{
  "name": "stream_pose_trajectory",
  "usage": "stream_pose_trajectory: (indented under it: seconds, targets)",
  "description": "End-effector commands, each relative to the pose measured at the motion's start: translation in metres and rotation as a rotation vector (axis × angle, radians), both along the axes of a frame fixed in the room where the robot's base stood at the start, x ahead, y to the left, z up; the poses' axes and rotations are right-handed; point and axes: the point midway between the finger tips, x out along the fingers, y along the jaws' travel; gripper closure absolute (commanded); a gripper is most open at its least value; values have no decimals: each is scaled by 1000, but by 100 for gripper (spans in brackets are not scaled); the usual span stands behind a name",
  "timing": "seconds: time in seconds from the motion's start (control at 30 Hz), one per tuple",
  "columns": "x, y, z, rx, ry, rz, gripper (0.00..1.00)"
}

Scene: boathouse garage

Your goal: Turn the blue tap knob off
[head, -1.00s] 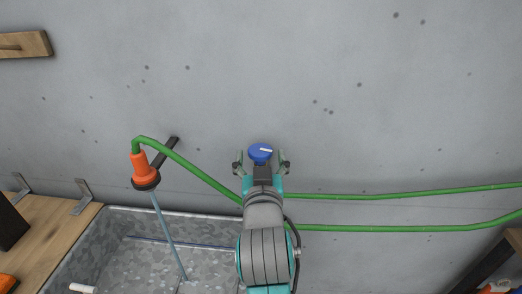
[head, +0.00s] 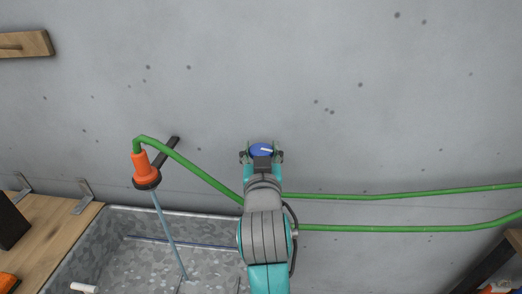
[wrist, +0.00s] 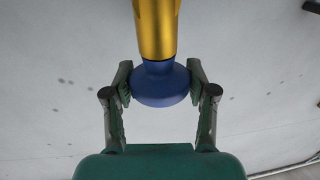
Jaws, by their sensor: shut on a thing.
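The blue tap knob (head: 261,149) is on the grey wall side in the middle of the head view, with a pale mark on its top. In the wrist view the blue knob (wrist: 160,86) sits under a brass-coloured tap body (wrist: 157,28). My gripper (head: 261,157) reaches up to the knob, with one finger on each side. In the wrist view my gripper (wrist: 160,88) is shut on the knob, its fingertips against the knob's left and right edges. A thin stream of water (head: 168,232) runs from the orange nozzle (head: 146,170) into the metal trough (head: 128,225).
A green hose (head: 400,194) runs along the wall behind my arm, with a second run below it. A wooden bench (head: 50,228) with metal brackets stands at left. A wooden block (head: 25,44) is on the wall at upper left. The wall above the knob is clear.

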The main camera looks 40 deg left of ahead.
Motion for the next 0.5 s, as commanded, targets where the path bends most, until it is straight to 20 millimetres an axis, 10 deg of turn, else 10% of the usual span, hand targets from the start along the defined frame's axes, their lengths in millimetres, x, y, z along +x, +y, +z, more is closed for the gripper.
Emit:
stream_pose_trajectory:
  seconds: [0.5]
  targets:
    - [-1, 2, 0, -1, 0, -185, 78]
